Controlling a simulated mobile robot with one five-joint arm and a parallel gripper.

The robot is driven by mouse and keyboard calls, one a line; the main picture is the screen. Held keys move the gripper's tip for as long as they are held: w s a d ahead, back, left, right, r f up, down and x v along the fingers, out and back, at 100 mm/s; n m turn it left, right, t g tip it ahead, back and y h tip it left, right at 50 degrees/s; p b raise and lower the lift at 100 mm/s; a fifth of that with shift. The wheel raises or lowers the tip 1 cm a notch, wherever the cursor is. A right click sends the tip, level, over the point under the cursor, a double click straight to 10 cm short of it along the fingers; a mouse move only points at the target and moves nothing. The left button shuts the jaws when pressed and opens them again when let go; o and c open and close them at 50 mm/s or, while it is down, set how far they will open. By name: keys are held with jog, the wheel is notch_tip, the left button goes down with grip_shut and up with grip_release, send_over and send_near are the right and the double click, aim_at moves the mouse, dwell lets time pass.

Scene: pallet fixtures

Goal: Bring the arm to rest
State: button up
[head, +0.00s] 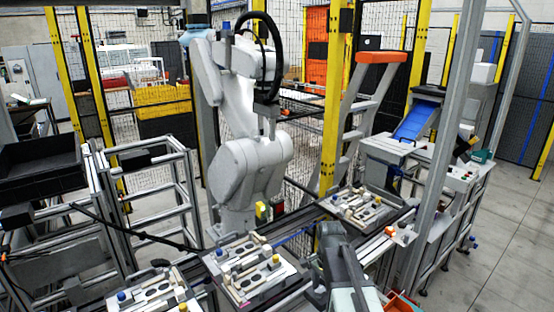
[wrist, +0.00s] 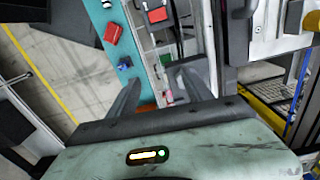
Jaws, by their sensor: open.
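My gripper (wrist: 160,82) shows in the wrist view with its two dark grey fingers spread apart. Nothing is held between them. Beyond the fingers lie a teal surface and a narrow strip with small parts, some way off. In the head view my arm (head: 350,275) reaches up from the bottom edge, right of centre, beside the pallet fixtures. Its fingertips are hard to make out there.
Pallet fixtures with grey parts stand on the conveyor: one at the centre (head: 258,268), one at the right (head: 366,208). A large white robot arm (head: 245,165) stands behind. A black bin (head: 40,170) is at the left. Grey floor (head: 500,240) is open at the right.

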jog(key=s+f+n, duration=0.1)
jog(key=s+n, duration=0.8)
jog(key=n, duration=0.2)
jog(key=shift+f, duration=0.2)
jog(key=shift+s, duration=0.1)
